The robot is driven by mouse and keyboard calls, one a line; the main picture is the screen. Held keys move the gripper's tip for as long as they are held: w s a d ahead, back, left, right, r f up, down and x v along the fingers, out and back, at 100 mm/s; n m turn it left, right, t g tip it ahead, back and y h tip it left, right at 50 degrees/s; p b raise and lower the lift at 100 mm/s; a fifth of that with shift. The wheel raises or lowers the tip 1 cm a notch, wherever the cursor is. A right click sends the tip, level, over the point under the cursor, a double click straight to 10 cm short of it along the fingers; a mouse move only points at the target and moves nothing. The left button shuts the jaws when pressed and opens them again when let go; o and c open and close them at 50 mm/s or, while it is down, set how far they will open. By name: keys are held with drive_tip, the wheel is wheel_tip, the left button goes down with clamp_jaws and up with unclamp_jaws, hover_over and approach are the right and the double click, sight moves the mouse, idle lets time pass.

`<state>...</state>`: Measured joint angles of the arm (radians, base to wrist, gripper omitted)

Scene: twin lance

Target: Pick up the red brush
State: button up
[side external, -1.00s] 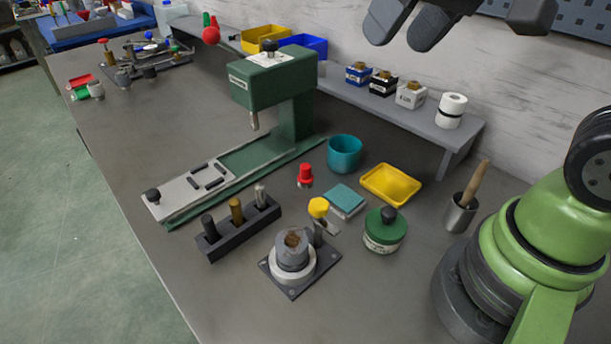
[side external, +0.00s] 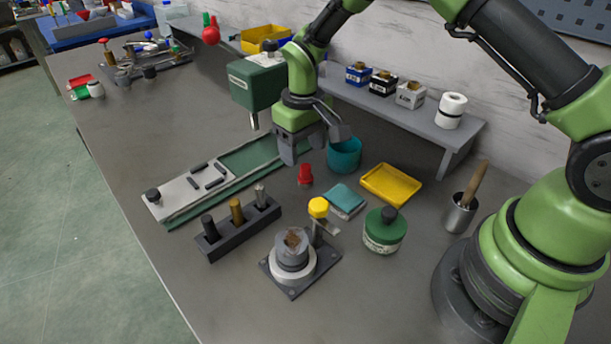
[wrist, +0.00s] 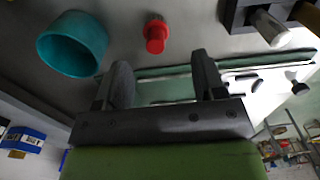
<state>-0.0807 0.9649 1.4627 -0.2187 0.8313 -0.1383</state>
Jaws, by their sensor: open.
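The red brush, as I take it, is a small red-topped piece (side external: 305,174) standing upright on the grey bench, left of the teal cup. My gripper (side external: 313,147) is open and empty, above and behind it in the side view, by the green press. In the wrist view the red piece (wrist: 156,35) lies ahead of my open fingertips (wrist: 162,65), roughly between them sideways and apart from both.
The teal cup (side external: 345,155) stands close behind my gripper; it also shows in the wrist view (wrist: 73,45). The green press (side external: 255,84) is at left. A teal-topped block (side external: 345,198), yellow tray (side external: 391,185) and green jar (side external: 385,232) stand nearby.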

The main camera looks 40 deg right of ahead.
sight(306, 166)
drive_tip(key=f, duration=0.7)
drive_tip(key=shift+d+f, duration=0.2)
drive_tip(key=shift+d, duration=0.05)
drive_tip(key=c, duration=1)
